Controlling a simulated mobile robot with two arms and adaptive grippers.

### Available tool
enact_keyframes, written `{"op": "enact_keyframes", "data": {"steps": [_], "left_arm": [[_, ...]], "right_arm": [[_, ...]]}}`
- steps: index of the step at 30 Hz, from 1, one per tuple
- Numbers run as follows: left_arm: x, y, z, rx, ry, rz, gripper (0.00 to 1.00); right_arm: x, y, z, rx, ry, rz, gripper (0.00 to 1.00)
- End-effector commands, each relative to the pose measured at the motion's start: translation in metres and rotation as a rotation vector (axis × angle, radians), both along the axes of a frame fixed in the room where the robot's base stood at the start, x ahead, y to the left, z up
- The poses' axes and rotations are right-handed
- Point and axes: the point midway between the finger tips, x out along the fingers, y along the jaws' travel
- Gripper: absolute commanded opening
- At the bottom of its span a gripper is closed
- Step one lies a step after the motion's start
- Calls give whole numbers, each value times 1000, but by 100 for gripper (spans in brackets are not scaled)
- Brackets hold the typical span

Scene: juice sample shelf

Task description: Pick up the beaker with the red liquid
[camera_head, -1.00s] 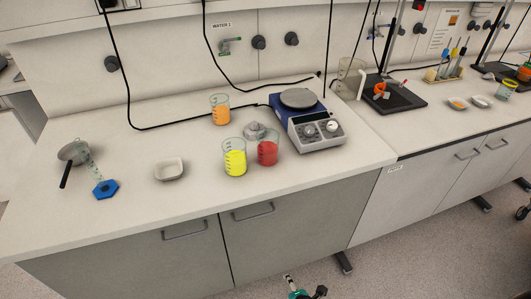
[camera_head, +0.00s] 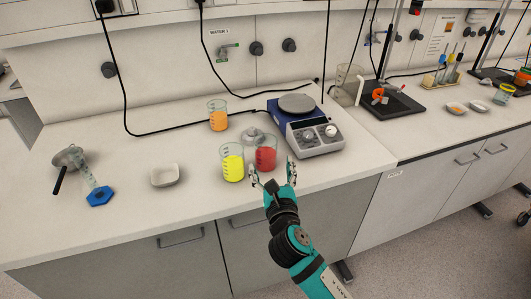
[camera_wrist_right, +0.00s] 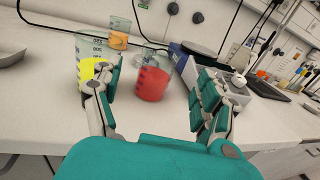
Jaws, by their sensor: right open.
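The beaker with the red liquid (camera_head: 265,158) stands upright on the white bench, just left of the balance. In the right wrist view the red beaker (camera_wrist_right: 152,80) shows beyond and between my fingers. My right gripper (camera_head: 273,176) is open and empty, at the bench's front edge just in front of the red beaker. In the right wrist view its spread fingers (camera_wrist_right: 160,100) show on both sides, the left one overlapping the yellow beaker. The beaker with yellow liquid (camera_head: 232,166) stands close to the left of the red one. My left gripper is not in view.
A beaker with orange liquid (camera_head: 218,120) stands farther back. The blue balance (camera_head: 313,136) is close on the right, and a small grey weight-like object (camera_head: 252,134) sits behind.

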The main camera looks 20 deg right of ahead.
Motion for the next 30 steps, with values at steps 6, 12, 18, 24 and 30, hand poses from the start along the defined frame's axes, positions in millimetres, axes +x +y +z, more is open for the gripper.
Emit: {"op": "enact_keyframes", "data": {"steps": [6,12,18,24,30], "left_arm": [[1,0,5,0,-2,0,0],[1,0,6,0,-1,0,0],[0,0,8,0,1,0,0],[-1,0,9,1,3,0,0],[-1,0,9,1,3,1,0]], "right_arm": [[42,-6,1,1,0,-1,76],[56,-9,-1,2,1,0,76],[80,-15,-6,4,1,-2,76],[104,-18,-7,4,0,0,76],[106,-19,-8,3,2,1,76]]}}
